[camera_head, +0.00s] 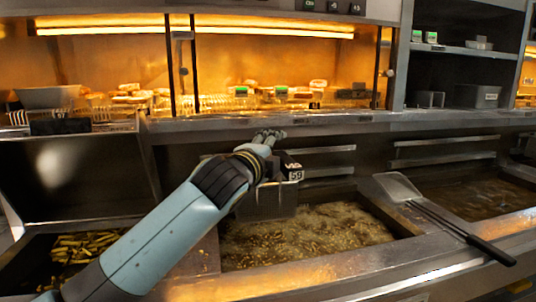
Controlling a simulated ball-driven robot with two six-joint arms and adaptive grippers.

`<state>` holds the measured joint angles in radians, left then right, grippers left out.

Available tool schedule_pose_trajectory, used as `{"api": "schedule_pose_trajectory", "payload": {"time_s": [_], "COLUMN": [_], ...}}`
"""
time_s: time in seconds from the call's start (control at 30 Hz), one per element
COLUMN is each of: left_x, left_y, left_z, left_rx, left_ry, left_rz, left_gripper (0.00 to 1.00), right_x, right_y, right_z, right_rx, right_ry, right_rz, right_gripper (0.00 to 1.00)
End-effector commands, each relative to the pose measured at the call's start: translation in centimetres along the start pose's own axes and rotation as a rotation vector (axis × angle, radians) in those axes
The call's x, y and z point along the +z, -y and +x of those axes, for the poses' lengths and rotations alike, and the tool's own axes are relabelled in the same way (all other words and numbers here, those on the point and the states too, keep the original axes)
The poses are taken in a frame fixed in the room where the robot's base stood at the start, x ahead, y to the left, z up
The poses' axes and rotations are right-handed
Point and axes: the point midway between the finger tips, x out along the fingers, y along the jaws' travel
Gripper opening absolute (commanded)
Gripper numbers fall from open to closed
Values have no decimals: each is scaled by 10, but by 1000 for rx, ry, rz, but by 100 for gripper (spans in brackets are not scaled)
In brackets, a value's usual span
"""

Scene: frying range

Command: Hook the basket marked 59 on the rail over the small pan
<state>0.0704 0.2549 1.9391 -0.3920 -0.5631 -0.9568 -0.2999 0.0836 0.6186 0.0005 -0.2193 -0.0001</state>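The basket marked 59 (268,205) is a grey metal box at the left rear of the middle pan (300,240), which holds bubbling oil. Its dark block with the white 59 label (296,176) faces me. My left gripper (270,137) is just above and behind this block, beyond my blue-grey forearm. The forearm hides part of the basket, and whether the fingers are closed on it is unclear. Rails show behind the middle pan (322,150) and behind the right pan (445,140). I cannot tell which is the small pan, or whether the basket touches a rail. My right gripper is out of view.
A flat scoop with a black handle (400,188) lies across the divider between the middle and right pans. Fries (82,246) lie in a bin at the lower left. A lit warming shelf (280,105) with food runs along the back.

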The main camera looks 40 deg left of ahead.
Motion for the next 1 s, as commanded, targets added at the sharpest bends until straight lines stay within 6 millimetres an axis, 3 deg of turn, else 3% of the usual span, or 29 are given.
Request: {"api": "schedule_pose_trajectory", "payload": {"time_s": [0.5, 0.7, 0.9, 1.0], "left_x": [0, 0, 0, 3], "left_y": [0, 1, 0, -14], "left_z": [-99, -116, -117, -123], "left_rx": [-1, -3, 0, 55], "left_ry": [-2, -1, 0, 19], "left_rz": [0, 0, -3, -69], "left_gripper": [50, 50, 50, 50], "right_x": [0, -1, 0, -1], "right_y": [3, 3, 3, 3], "right_z": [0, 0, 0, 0], "right_rx": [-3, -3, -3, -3], "right_ry": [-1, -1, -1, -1], "right_rz": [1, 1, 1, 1], "right_gripper": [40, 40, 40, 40]}}
